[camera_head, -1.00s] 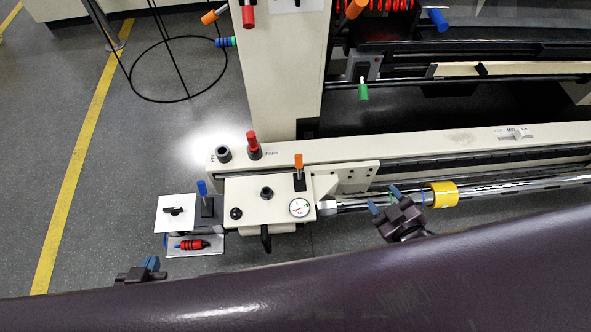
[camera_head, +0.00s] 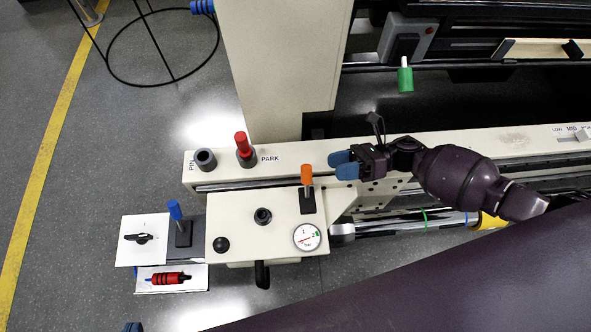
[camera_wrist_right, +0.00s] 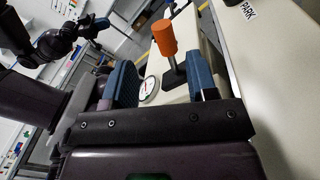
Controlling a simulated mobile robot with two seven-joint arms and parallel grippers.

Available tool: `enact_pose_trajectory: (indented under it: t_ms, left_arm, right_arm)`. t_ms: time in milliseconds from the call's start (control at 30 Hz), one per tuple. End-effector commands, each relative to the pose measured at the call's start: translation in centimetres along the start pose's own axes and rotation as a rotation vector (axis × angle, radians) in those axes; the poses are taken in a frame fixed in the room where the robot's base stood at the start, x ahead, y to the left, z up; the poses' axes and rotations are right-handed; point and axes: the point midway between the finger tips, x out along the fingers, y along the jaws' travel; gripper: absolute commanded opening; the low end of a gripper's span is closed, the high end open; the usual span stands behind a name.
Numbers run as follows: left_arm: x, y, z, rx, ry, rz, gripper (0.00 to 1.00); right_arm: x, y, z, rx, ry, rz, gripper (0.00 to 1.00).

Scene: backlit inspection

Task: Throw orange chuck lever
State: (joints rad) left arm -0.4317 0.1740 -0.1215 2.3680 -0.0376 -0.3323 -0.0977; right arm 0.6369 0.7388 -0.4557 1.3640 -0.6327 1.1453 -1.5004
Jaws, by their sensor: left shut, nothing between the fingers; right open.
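The orange chuck lever (camera_head: 307,174) stands up from a black slot on the cream chuck housing (camera_head: 240,215), left of my right gripper (camera_head: 340,165). My right gripper is open, its blue fingertips pointing left at the lever with a small gap. In the right wrist view the orange lever (camera_wrist_right: 164,37) shows ahead, framed between the two blue fingers of the right gripper (camera_wrist_right: 162,76), with nothing held. Only a tip of my left gripper (camera_head: 132,327) shows at the bottom edge of the head view; it is shut and empty.
A pressure gauge (camera_head: 307,237) sits just below the orange lever. A green-handled lever (camera_head: 405,78) hangs behind.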

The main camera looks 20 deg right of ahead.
Motion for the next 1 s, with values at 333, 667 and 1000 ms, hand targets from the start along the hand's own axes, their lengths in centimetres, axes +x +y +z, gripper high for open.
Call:
enact_pose_trajectory:
  t_ms: [333,667,1000]
  left_arm:
    - [0.3,0.2,0.3,0.010,-0.002,0.005,0.00]
    - [0.3,0.2,0.3,0.009,-0.002,0.005,0.00]
    - [0.3,0.2,0.4,0.007,0.000,0.005,0.00]
  right_arm:
    - [-0.2,-1.3,-0.5,-0.124,0.088,0.086,0.53]
    - [5.0,-0.8,-1.0,-0.123,0.086,0.085,0.53]
    - [9.1,-0.5,-1.4,-0.120,0.087,0.083,0.53]
